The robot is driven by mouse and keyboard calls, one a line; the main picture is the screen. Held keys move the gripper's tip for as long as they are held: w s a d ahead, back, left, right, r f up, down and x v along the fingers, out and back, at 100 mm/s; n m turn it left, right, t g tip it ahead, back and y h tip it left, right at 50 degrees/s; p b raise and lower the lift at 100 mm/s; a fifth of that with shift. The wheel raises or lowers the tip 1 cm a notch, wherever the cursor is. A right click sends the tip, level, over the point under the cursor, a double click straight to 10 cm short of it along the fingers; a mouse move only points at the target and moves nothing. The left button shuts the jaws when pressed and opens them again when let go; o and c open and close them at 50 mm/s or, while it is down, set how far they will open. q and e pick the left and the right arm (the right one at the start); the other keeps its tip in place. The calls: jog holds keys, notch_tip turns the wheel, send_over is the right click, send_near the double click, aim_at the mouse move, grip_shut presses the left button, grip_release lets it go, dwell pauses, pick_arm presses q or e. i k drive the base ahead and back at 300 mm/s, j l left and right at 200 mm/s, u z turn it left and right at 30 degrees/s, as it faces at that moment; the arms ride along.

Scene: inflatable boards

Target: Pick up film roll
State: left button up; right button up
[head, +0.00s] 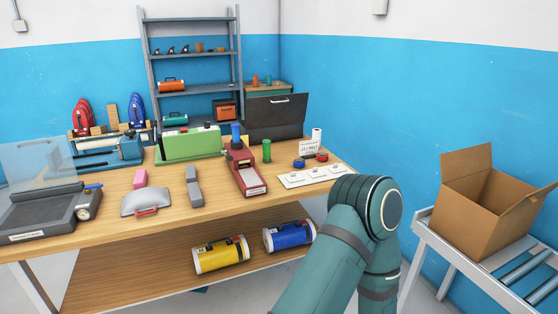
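A small white upright cylinder (317,137) stands at the back right of the workbench, beside a small printed sign. It may be the film roll, but at this size I cannot tell for sure. A yellow roll with white ends (221,255) and a blue roll with white ends (289,235) lie on the bench's lower shelf. Neither of my grippers shows. A teal arm of mine rises from the bottom, bends right of the bench and goes down again, hiding part of the bench's right end.
The wooden workbench (230,205) carries a green machine (190,143), a red tool (243,170) and a white tray (312,176). Its front strip is mostly clear. An open cardboard box (482,205) sits on a roller conveyor (520,275) at right. A grey rack (190,50) stands behind.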

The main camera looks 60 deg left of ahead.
aim_at(316, 131)
jog(key=u, duration=0.4)
jog(key=j+u, duration=0.1)
jog(key=u, duration=0.7)
jog(key=i+u, duration=0.1)
jog(key=u, duration=0.35)
